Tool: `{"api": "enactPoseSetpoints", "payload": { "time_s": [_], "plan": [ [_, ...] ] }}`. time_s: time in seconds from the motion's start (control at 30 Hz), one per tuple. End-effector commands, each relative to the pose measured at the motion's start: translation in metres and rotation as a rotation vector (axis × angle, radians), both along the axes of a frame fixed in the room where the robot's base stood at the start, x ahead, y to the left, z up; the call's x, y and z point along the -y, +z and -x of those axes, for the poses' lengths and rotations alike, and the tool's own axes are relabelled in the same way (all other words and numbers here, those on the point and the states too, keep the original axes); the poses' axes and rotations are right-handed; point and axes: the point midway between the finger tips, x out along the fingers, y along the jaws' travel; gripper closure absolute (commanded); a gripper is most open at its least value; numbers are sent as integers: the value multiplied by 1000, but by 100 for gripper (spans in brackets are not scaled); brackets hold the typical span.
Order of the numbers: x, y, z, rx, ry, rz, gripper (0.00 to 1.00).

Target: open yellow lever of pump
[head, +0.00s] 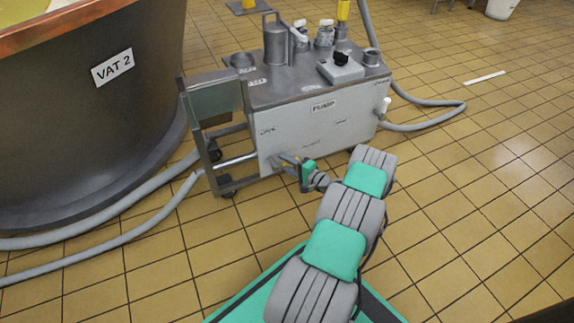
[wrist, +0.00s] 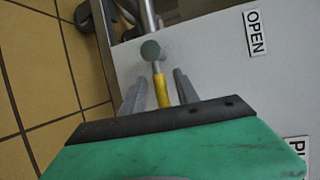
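The pump (head: 290,130) is a grey box on a wheeled frame, labelled PUMP on its front edge. In the wrist view the yellow lever (wrist: 159,90) sticks out from the pump's pale side panel (wrist: 225,70), with a grey round end at its far tip. My gripper (wrist: 159,90) has its two grey fingers on either side of the lever, with gaps visible on both sides. In the head view my gripper (head: 289,162) is at the pump's lower front face, and the lever there is hidden or too small to make out.
An OPEN label (wrist: 254,31) is on the panel right of the lever. A large vat marked VAT 2 (head: 75,110) stands at the left. Grey hoses (head: 110,212) run over the tiled floor. The floor at right (head: 480,190) is mostly clear.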

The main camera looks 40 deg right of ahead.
Motion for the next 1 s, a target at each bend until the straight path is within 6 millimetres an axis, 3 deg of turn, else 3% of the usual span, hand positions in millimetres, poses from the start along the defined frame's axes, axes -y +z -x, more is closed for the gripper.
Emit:
{"api": "enactPoseSetpoints", "payload": {
  "time_s": [0.07,0.53,1.0],
  "plan": [
    [0,0,0,0,0,0,63],
    [0,0,0,-1,1,1,100],
    [0,0,1,-1,1,1,100]
  ]
}}
